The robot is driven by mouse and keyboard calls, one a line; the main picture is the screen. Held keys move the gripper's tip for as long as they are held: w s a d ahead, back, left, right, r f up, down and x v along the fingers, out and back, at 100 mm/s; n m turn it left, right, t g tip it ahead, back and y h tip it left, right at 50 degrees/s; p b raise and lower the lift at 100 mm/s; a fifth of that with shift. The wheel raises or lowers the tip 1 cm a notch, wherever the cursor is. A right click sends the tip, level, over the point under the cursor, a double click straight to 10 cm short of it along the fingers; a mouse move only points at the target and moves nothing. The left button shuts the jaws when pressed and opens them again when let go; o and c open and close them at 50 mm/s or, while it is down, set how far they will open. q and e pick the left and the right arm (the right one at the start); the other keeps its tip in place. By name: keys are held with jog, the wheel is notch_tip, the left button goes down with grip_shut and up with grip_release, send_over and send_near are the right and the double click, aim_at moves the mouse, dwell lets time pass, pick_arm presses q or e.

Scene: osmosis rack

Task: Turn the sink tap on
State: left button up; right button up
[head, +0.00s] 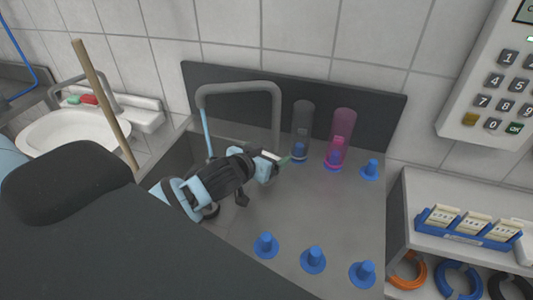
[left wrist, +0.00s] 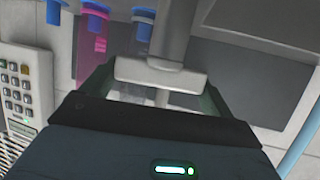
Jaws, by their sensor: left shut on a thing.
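The grey sink tap (head: 240,88) arches over the steel basin (head: 172,158) in the head view. A thin light-blue stream (head: 207,133) runs down from its spout end, and a light-blue strip also shows at the right edge of the left wrist view (left wrist: 302,147). My left gripper (head: 279,160) is at the foot of the tap. In the left wrist view, the grey T-shaped tap handle (left wrist: 160,76) lies between its fingers (left wrist: 155,88), and the gripper is shut on it. The arm hides part of the basin. My right gripper is not in view.
A clear tube (head: 302,118) and a pink tube (head: 342,130) stand upside down on blue pegs just right of the tap. Bare blue pegs (head: 313,259) stand along the counter's front. A keypad panel (head: 490,90) and a shelf (head: 455,190) are at right.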

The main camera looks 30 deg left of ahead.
pick_arm(q)
jog(key=shift+a+m+h, duration=0.1)
jog(key=shift+m+h, duration=0.8)
jog(key=shift+h, duration=0.1)
jog(key=shift+f+m+g+h, duration=0.1)
jog(key=shift+m+g+h, duration=0.3)
jog(key=shift+m+h, duration=0.5)
jog(key=shift+f+m+g+h+b, duration=0.15)
jog(key=shift+m+g+h+b, duration=0.25)
jog(key=shift+m+h+b, duration=0.6)
jog(key=shift+r+m+g+h+b, duration=0.2)
jog(key=shift+m+g+h+b, duration=0.25)
jog(key=shift+h+b, duration=0.3)
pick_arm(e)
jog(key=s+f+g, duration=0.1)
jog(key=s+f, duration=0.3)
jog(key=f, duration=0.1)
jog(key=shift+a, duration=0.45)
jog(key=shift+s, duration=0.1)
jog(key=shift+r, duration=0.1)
pick_arm(q)
jog(key=o, duration=0.8)
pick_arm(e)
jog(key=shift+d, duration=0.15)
